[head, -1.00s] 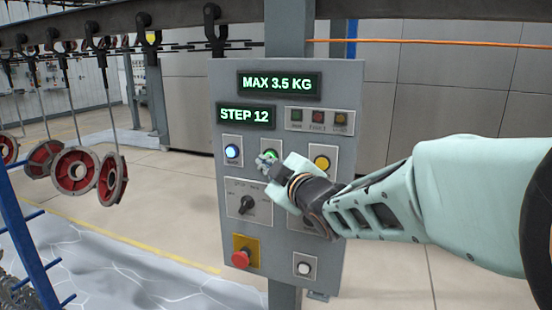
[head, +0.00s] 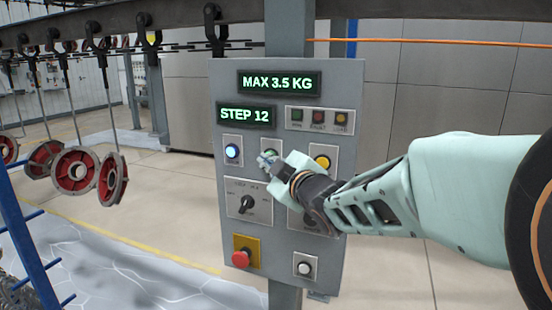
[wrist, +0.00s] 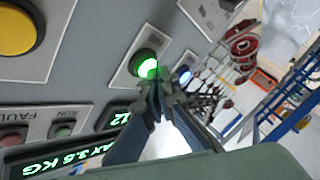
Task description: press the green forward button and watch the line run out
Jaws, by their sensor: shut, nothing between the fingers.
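The green button (wrist: 146,62) glows on its plate in the wrist view. In the head view it is mostly hidden behind my gripper (head: 266,160), with a sliver of green above the fingers. My gripper is shut and empty, and in the wrist view its fingertips (wrist: 158,92) overlap the button's lower edge. I cannot tell whether they touch it. The grey control panel (head: 225,85) stands upright on a post. Its displays read "MAX 3.5 KG" (head: 279,83) and "STEP 12" (head: 246,115). Red wheel-like parts (head: 75,172) hang on hooks from the line at left.
A blue button (head: 232,151) and a yellow button (head: 323,162) flank the green one. A red emergency knob (head: 241,259), a selector (head: 246,204) and a white button (head: 304,269) sit lower. A blue rack (head: 30,240) stands at lower left. The overhead rail (head: 170,14) crosses above.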

